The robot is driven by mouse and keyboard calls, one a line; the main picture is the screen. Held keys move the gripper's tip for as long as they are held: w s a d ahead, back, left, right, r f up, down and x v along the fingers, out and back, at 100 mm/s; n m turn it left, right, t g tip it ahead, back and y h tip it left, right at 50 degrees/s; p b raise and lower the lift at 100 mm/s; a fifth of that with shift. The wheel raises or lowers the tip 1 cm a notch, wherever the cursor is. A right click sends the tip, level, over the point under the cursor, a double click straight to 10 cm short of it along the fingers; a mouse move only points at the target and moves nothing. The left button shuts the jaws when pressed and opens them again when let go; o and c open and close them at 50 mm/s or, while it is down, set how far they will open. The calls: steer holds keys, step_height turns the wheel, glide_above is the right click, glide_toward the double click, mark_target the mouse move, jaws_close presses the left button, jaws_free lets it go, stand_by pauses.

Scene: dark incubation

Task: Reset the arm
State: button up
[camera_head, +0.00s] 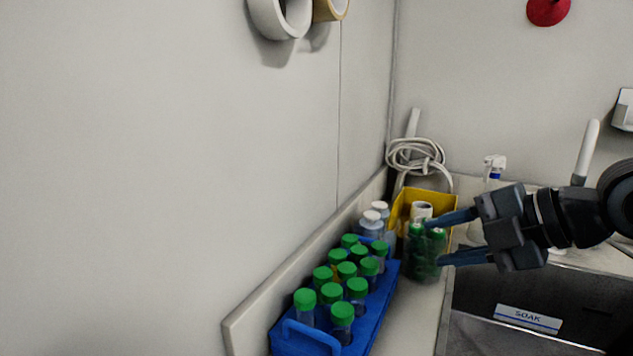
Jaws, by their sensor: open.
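My gripper (434,239) reaches in from the right, over the near edge of the counter and the sink. Its two blue fingers are spread apart and point left. A clear container of green caps (424,268) stands on the counter at the fingertips, partly behind them. I cannot tell whether the fingers touch it.
A blue rack (385,318) with several green-capped tubes stands along the wall, left of my gripper. White-capped bottles (370,226) and a yellow bin (446,205) stand behind.

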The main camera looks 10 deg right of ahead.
steer(key=a+r+m+t+y, duration=0.3)
steer(key=a+r+m+t, duration=0.3)
steer(key=a+m+t, duration=0.4)
steer(key=s+f+m+h, duration=1.1)
steer(key=s+f+m, duration=0.55)
steer(key=f, duration=0.25)
steer(key=s+d+f+n+g, duration=0.1)
steer(key=s+d+f+g, duration=0.1)
steer(key=s, duration=0.9)
steer(key=s+d+f+n+g, duration=0.1)
steer(key=s+d, duration=0.3)
steer(key=s, duration=0.7)
steer(key=shift+s+d+f+n+g+y, duration=0.15)
steer(key=shift+s+f+n+g+y, duration=0.2)
steer(key=shift+f, duration=0.35)
